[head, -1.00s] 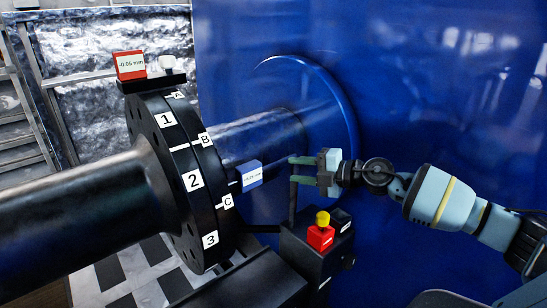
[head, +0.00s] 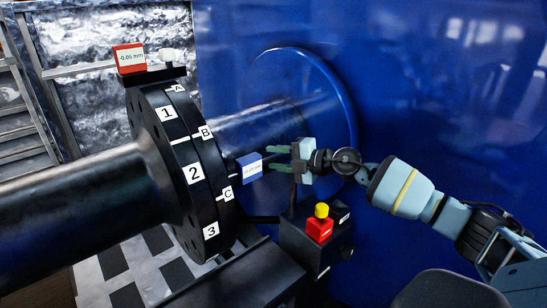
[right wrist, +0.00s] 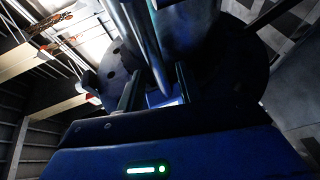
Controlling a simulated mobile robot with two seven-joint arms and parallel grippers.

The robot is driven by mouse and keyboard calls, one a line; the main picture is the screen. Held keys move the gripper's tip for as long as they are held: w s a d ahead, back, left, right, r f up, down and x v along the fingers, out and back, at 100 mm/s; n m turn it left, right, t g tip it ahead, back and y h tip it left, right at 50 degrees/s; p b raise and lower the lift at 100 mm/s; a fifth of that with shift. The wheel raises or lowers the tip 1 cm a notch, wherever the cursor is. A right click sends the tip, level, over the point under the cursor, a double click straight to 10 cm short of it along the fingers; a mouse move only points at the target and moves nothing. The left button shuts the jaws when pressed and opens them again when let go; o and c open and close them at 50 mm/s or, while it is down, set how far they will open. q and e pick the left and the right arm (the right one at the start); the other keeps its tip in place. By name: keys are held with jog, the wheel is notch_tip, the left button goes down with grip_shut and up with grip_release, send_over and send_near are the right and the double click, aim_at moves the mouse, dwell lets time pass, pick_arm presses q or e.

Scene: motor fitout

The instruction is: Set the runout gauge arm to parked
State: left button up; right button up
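The runout gauge shows as a blue box with a white reading label (head: 250,167) at the right of the black coupling (head: 193,175). A dark upright post (head: 293,192) rises behind my right gripper from the black block; how it joins the gauge is hidden. My right gripper (head: 270,159) points left, its two green fingers apart, with their tips at the right end of the blue box. I cannot tell whether they touch it. In the right wrist view a bright blue patch (right wrist: 165,98) lies between the dark fingers (right wrist: 157,85). My left gripper is out of view.
A red box marked -0.05 mm (head: 130,58) sits on top of the coupling. A black block (head: 318,250) carries a red base with a yellow knob (head: 321,210) below my right gripper. The blue housing wall (head: 430,110) stands close behind.

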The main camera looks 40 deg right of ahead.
jog(key=shift+x, duration=0.75)
jog(key=shift+c, duration=0.4)
grip_shut()
